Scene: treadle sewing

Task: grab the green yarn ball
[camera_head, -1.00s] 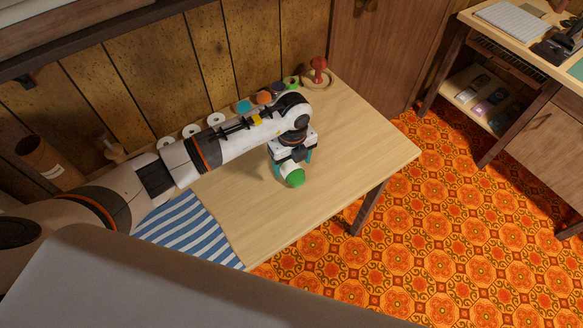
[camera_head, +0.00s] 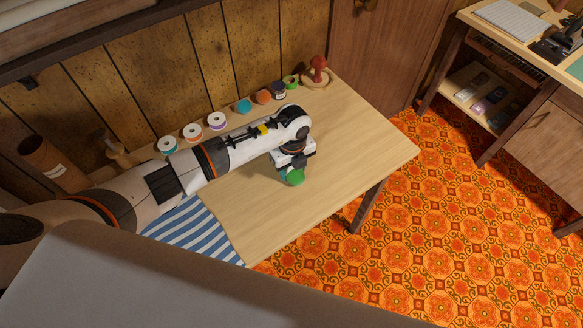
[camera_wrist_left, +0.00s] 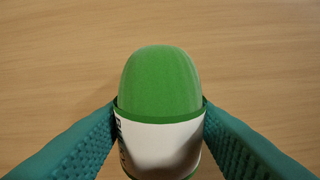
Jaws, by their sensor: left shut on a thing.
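The green yarn ball (camera_head: 295,177) is over the bare part of the wooden table in the head view. In the left wrist view the green yarn (camera_wrist_left: 160,82) has a rounded top and a white paper band (camera_wrist_left: 162,145) around its lower part. My left gripper (camera_head: 287,172) is shut on it, and its teal fingers (camera_wrist_left: 160,140) press on the band from both sides. In the head view the wrist hides much of the gripper. I cannot tell whether the ball touches the table. My right gripper is not in view.
Thread spools (camera_head: 193,133), small yarn balls (camera_head: 263,97) and a red object on a wooden dish (camera_head: 317,73) line the back of the table (camera_head: 345,150). A blue-striped cloth (camera_head: 195,225) lies at the left. The table's right part is clear.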

